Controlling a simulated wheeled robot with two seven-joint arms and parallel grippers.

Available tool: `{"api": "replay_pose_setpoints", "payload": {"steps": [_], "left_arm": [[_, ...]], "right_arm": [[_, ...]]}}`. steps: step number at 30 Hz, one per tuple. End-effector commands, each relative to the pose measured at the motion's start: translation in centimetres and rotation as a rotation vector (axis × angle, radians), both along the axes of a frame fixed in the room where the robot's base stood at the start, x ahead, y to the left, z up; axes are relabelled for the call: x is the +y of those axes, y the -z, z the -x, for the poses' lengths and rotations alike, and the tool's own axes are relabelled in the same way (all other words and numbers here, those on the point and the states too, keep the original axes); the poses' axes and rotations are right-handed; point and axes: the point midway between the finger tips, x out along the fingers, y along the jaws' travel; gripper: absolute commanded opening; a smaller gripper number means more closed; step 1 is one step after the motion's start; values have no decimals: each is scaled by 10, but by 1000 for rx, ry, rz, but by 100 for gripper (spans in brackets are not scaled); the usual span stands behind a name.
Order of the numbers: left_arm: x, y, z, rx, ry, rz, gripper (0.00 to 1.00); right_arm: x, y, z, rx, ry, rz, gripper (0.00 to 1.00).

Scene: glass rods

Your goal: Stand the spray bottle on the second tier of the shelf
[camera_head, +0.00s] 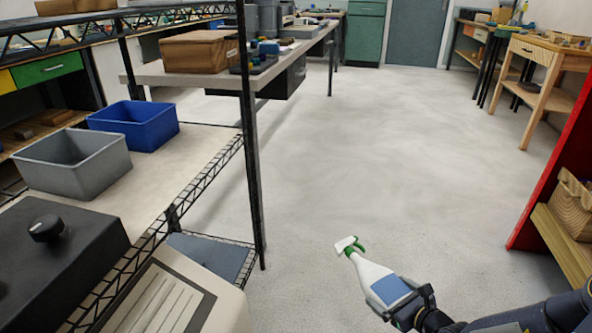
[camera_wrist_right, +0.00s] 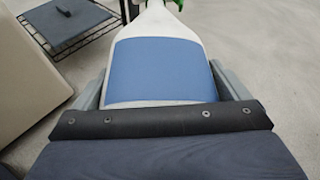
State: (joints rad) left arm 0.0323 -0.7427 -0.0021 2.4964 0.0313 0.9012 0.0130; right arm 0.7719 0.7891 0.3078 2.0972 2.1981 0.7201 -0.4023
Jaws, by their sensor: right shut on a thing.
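A white spray bottle (camera_head: 376,279) with a green and white trigger head and a blue label is in the lower right of the head view. It is tilted, its head pointing up and left, over the open floor. My right gripper (camera_head: 411,304) is shut on its lower body. In the right wrist view the bottle (camera_wrist_right: 158,28) fills the middle, with a finger on each side. The black wire shelf (camera_head: 252,140) stands at the left, with several tiers. The bottle is to the right of it, apart from it. My left gripper is not in view.
A blue bin (camera_head: 134,124), a grey bin (camera_head: 72,163) and a black box with a knob (camera_head: 60,262) are on a shelf tier. A dark flat object (camera_head: 212,255) lies on a lower tier. A beige box (camera_head: 165,300) is near the front. Floor is clear rightward, toward a red cabinet (camera_head: 562,165).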

Motion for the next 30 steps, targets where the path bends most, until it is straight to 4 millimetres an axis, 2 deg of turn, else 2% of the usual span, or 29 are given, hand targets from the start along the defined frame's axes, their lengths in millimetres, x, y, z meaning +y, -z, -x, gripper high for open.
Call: {"api": "replay_pose_setpoints", "payload": {"steps": [1,3,12,15,23,30], "left_arm": [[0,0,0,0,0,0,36],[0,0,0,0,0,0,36],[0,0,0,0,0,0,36],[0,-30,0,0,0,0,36],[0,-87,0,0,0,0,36],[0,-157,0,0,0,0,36]], "right_arm": [[7,-22,0,-12,-15,8,44],[16,-42,3,-10,-25,9,44],[49,-108,25,-11,-61,20,44],[47,-129,23,-4,-56,13,44],[46,-177,22,-5,-56,12,43],[46,-236,22,-4,-57,11,43]]}}
